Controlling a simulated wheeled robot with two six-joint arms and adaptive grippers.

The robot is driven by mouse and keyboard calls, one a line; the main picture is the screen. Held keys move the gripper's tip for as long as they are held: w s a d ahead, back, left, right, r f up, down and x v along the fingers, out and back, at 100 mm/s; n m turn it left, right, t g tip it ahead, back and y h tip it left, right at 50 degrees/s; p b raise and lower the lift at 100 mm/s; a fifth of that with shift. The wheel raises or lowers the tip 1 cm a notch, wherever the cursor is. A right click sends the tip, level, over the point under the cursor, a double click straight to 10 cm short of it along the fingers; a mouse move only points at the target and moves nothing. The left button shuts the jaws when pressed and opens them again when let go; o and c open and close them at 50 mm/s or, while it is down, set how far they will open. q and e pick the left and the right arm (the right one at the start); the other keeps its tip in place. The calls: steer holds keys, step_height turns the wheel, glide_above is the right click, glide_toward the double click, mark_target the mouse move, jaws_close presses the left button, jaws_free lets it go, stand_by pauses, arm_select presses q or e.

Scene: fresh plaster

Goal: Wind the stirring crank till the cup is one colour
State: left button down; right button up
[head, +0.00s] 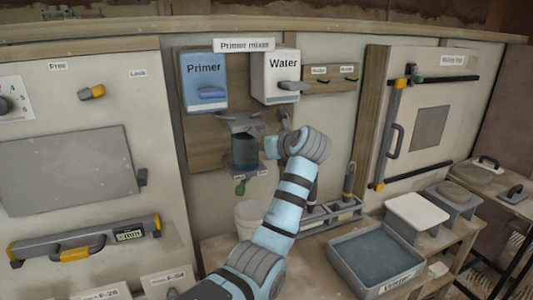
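The cup (243,152) stands in the holder under the mixer's grey head (240,121), below the "Primer mixer" sign. It looks dark blue-grey; streaks inside are too small to tell. A grey crank-like part (284,117) shows just right of the mixer head, partly behind my wrist. A light blue arm of mine, taken as the left, rises from the bottom. Its wrist is bent close to the right of the cup. Its fingers are hidden or too small to make out, so its hold cannot be told. My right gripper is not in view.
The Primer dispenser (204,84) and Water dispenser (281,77) hang above the cup. A white bucket (249,216) stands below it. A tool rack (333,216) and a grey water tray (376,258) are to the right. A level (85,240) hangs at the left.

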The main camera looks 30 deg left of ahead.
arm_select(q)
steer(key=shift+w+d+r+n+t+h+b, duration=0.1)
steer(key=shift+w+r+n+t+h+b, duration=0.1)
steer(key=shift+r+n+t+b, duration=0.3)
steer(key=shift+w+d+r+n+t+h+b, duration=0.1)
steer(key=shift+w+n+t+h+b, duration=0.1)
steer(key=shift+n, duration=0.5)
steer(key=n, duration=0.1)
steer(key=r+n+t+b, duration=0.1)
steer(key=shift+w+d+r+n+t+h+b, duration=0.1)
steer(key=shift+w+n+t+h+b, duration=0.1)
steer(key=shift+n+t+h+b, duration=0.1)
steer(key=shift+s+r+n+t+b, duration=0.1)
steer(key=shift+r+n+t+b, duration=0.5)
steer(key=shift+n+b, duration=0.35)
steer(key=shift+s+r+n+t+b, duration=0.1)
steer(key=shift+r+n+t+b, duration=0.6)
steer(key=shift+n, duration=0.5)
steer(key=shift+r+n+t+b, duration=0.4)
steer(key=shift+r+n+b, duration=0.05)
steer(key=shift+n+b, duration=0.55)
steer(key=c, duration=1.6)
jaws_free()
steer(key=shift+o, duration=1.2)
steer(key=shift+a+h, duration=0.25)
steer(key=shift+h, duration=0.05)
